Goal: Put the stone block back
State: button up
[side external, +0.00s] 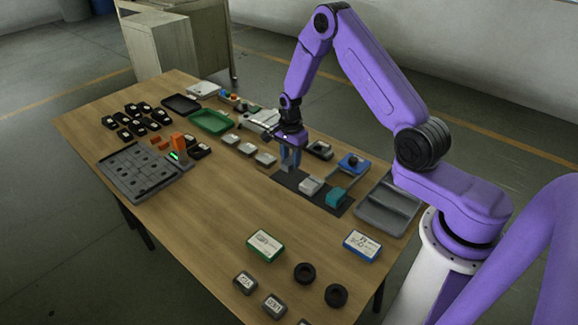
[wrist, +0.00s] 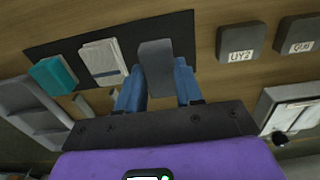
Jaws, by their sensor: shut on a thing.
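My gripper (side external: 290,158) is above the left part of a dark mat (side external: 345,209). In the wrist view its two blue fingers (wrist: 158,80) are shut on a plain grey block (wrist: 156,54), which looks like the stone block. The dark mat (wrist: 60,47) lies behind and below it. A whitish block (side external: 310,186) and a teal block (side external: 334,196) sit in a row on the mat; the whitish block (wrist: 103,61) and teal block (wrist: 53,74) also show in the wrist view. I cannot tell whether the held block touches the mat.
Several labelled grey cases (side external: 265,159) lie left of the mat. A grey tray (side external: 382,218) is at its right, and a blue-topped device (side external: 352,163) stands behind. Green (side external: 265,246) and blue (side external: 362,245) labelled boxes and black rings (side external: 336,295) lie in front.

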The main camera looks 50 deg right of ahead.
aim_at(289, 158)
jog(key=shift+w+f, duration=0.4)
jog(key=shift+f, duration=1.55)
jog(key=shift+f, duration=0.15)
jog(key=o, duration=1)
